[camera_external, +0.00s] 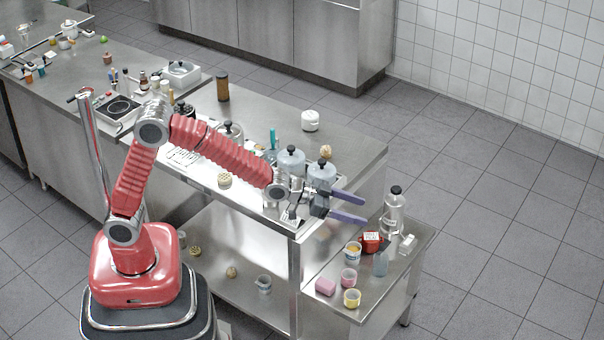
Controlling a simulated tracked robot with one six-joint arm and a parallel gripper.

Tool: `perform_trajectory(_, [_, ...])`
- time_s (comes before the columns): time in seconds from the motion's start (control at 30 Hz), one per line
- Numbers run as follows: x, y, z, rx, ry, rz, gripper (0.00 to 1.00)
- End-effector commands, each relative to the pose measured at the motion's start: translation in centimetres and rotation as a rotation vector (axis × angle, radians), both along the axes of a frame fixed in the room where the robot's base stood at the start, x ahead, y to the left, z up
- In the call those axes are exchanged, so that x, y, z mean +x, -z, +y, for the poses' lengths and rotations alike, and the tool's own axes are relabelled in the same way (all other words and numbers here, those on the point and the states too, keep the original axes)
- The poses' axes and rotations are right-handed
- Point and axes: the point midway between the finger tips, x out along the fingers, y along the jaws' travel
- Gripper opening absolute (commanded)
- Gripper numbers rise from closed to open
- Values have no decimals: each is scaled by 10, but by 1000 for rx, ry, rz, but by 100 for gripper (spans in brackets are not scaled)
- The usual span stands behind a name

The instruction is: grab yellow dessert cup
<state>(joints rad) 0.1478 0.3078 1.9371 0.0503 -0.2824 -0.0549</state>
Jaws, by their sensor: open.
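A small yellow dessert cup (352,299) stands upright at the front end of the low steel side table (336,306). A pink cup (349,277) stands just behind it. A third cup (353,252), pale with yellow-orange contents, stands further back. My gripper (356,208) is open and empty. Its two purple-grey fingers point right, above the back left part of the side table. In the picture it is well above the yellow cup and apart from it.
A pink block (325,287) lies left of the cups. Lidded pots (291,161) stand on the higher counter beside my wrist. The tiled floor at right is clear.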

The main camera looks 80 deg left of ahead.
Motion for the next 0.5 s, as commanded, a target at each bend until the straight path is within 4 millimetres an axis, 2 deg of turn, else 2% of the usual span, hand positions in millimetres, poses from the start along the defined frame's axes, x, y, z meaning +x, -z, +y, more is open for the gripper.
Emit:
perform_trajectory(0.03, [0,17,0,1,0,7,66])
perform_trajectory(0.17, [-1,54,0,-1,-1,7,66])
perform_trajectory(0.5, [-1,169,0,0,0,8,66])
